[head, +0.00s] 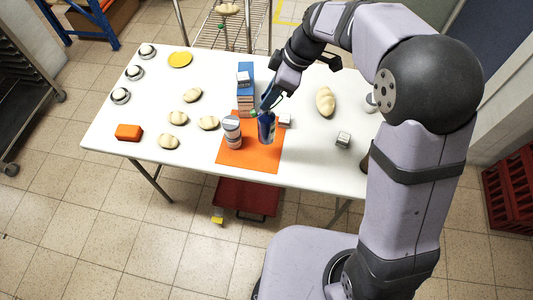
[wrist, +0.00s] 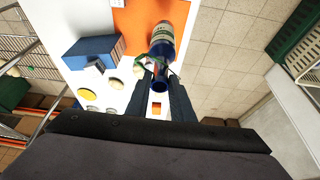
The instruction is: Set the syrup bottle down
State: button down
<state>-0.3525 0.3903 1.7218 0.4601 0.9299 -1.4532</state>
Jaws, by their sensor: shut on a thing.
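The syrup bottle (head: 267,130) is dark blue with a pale label and looks roughly upright over the orange mat (head: 234,158). My gripper (head: 267,108) is shut on its upper part from above. In the wrist view the bottle (wrist: 163,38) extends away from between the fingers of my gripper (wrist: 160,76), its label in sight. The orange mat (wrist: 135,28) shows beyond it. I cannot tell whether its base touches the mat.
Stacked pale jars (head: 232,132) stand on the mat left of the bottle. A blue box (head: 245,76) stands behind the mat. A small grey-white block (head: 285,121) is close on the right. Bread rolls (head: 208,123) lie to the left. The mat's front part is clear.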

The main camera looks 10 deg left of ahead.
aim_at(273, 115)
jog(key=shift+f+p, duration=1.5)
jog(key=shift+f, duration=3.6)
jog(key=c, duration=1.5)
grip_release()
jog(key=shift+c, duration=0.2)
jog(key=shift+r, duration=0.2)
jog(key=b+v, duration=0.4)
jog(key=v, duration=0.8)
